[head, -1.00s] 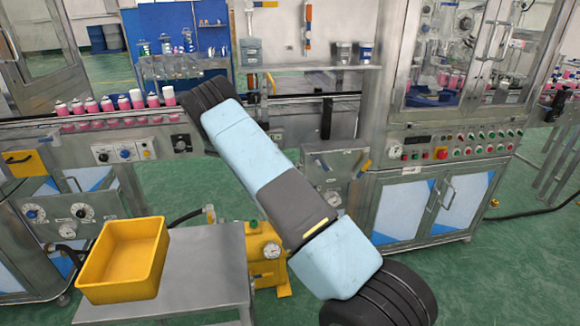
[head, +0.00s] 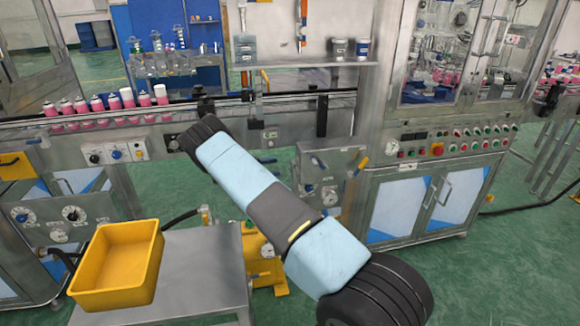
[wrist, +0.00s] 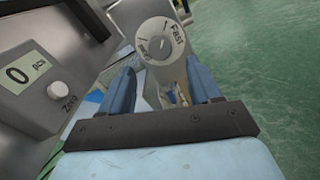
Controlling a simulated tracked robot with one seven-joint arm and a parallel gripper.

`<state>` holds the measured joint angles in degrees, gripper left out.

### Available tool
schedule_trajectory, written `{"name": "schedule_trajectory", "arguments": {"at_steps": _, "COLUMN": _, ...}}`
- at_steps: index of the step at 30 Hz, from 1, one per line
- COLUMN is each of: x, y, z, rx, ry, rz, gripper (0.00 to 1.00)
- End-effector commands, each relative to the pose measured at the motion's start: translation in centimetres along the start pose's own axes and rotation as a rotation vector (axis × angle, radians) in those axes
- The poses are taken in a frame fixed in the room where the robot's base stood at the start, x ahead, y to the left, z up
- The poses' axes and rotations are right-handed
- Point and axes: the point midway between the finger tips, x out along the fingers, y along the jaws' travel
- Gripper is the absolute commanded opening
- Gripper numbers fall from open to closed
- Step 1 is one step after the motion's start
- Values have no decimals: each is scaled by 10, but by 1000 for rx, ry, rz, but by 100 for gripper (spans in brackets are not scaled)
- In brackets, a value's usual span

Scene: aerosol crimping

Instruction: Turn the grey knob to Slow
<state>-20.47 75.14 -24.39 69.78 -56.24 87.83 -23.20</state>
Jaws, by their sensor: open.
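The grey knob (wrist: 155,44) sits at the middle of a round pale dial in the wrist view, on a metal panel. "Fast" is printed at the dial's right. A word at its lower left is too small to read surely. A short dark line shows on the knob. My gripper (wrist: 160,78) is open, with one blue finger at each side below the dial. Nothing is between the fingers, and they appear apart from the knob. In the head view my arm's far end covers the gripper, beside a dark dial (head: 172,143) on the conveyor front.
In the head view, pink cans (head: 98,104) line the conveyor. A yellow bin (head: 118,265) stands on a metal table at lower left. Open green floor lies at right.

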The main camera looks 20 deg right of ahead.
Motion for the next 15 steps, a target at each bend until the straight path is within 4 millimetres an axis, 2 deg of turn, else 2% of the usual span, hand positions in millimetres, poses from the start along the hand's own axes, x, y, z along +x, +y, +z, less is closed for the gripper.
{"name": "schedule_trajectory", "arguments": {"at_steps": 3, "x": 22, "y": 0, "z": 1, "rx": -1, "ry": -1, "rz": -3, "gripper": 63}}
{"name": "schedule_trajectory", "arguments": {"at_steps": 9, "x": 53, "y": 0, "z": 0, "rx": 0, "ry": 0, "rz": -3, "gripper": 63}}
{"name": "schedule_trajectory", "arguments": {"at_steps": 15, "x": 70, "y": 0, "z": 0, "rx": 0, "ry": 0, "rz": -1, "gripper": 63}}
